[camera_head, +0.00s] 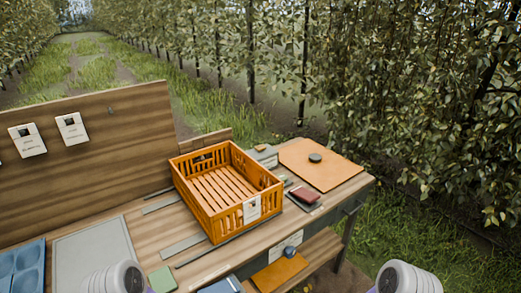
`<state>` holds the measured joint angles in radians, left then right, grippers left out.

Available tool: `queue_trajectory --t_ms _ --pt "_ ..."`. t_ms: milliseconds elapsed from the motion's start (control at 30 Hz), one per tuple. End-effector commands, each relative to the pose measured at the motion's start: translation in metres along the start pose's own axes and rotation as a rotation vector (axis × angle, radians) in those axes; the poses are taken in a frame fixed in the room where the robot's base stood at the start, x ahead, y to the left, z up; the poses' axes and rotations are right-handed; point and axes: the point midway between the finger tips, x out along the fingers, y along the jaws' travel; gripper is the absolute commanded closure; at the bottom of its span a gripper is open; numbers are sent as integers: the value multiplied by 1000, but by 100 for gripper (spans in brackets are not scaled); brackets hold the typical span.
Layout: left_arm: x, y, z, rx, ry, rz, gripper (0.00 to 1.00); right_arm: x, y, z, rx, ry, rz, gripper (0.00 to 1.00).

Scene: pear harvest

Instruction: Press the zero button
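No button can be clearly read as a zero button at this size. A small pale panel (287,243) with a dark round part (290,252) sits on the front side of the wooden bench (228,272); I cannot read any marking on it. The orange slatted crate (203,219) stands empty on the bench, with a small white tag on its front. White rounded parts of my two arms show at the bottom left and bottom right. The fingers of both grippers are outside the picture.
An orange board (325,170) with a dark round piece (315,157) lies at the bench's right end. A dark red block (305,195) lies beside the crate. A grey mat (92,258) and blue tray (22,268) are at left. A wooden backboard (90,165) stands behind.

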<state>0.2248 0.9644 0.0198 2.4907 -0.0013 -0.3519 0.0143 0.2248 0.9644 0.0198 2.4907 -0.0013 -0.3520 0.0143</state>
Motion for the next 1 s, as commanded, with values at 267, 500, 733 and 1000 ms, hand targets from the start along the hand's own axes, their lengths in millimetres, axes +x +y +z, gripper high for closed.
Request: queue_trajectory --t_ms 267,500,733,1000 --pt "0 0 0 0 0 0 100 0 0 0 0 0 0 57" --pt "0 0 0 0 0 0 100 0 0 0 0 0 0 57" --pt "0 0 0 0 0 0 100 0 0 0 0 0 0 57" --pt "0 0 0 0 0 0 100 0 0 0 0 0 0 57"
